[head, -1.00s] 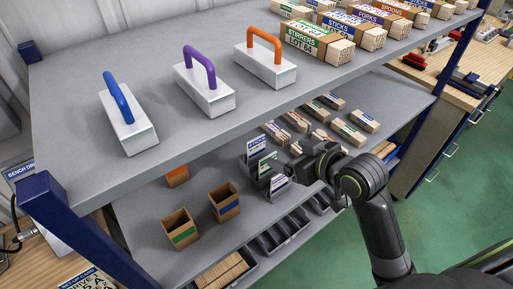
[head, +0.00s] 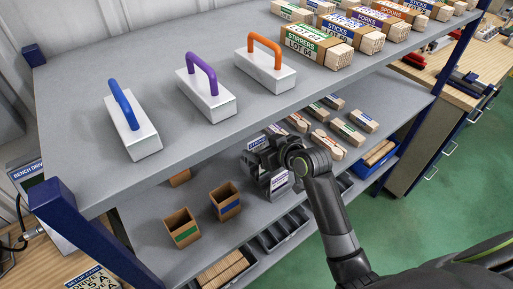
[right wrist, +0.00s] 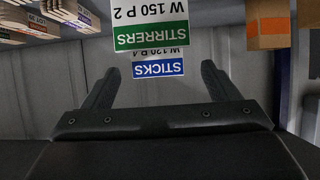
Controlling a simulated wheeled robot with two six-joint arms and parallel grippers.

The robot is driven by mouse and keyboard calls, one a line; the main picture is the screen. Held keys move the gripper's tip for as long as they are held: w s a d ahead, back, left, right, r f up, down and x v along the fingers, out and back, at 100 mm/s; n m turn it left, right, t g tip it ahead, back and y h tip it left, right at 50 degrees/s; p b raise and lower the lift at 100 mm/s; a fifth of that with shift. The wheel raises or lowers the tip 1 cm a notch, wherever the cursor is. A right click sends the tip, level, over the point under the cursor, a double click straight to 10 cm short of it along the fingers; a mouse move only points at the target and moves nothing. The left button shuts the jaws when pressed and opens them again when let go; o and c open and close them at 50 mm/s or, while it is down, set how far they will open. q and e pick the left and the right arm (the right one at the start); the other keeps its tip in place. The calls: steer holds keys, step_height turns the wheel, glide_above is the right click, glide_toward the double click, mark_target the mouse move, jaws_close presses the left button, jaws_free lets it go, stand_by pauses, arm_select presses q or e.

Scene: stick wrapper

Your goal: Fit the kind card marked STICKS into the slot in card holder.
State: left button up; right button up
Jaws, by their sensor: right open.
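In the right wrist view, upside down, the card marked STICKS (right wrist: 158,68) has a blue band and stands between my finger tips. A card marked STIRRERS (right wrist: 150,36) with a green band stands beside it and overlaps part of it. In the head view a white card (head: 279,181) sits in a grey stand (head: 268,186) on the lower shelf; its words are too small to read. I cannot tell whether this stand is the card holder. My right gripper (head: 255,160) is open and empty at this stand, hiding much of it. My left gripper is out of view.
Two open cardboard boxes (head: 182,229) stand left of the stand. Grey bins (head: 277,236) line the shelf's front edge. Wrapped stick bundles (head: 347,132) lie behind and to the right. The upper shelf (head: 75,120), with three handled blocks, overhangs this area.

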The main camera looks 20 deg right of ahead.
mark_target(257, 144)
steer(key=shift+d+p+x, duration=0.2)
steer(key=shift+p+x, duration=0.55)
steer(key=shift+x, duration=1.6)
steer(key=shift+f, duration=0.2)
steer(key=c, duration=1.1)
steer(key=shift+o, duration=0.2)
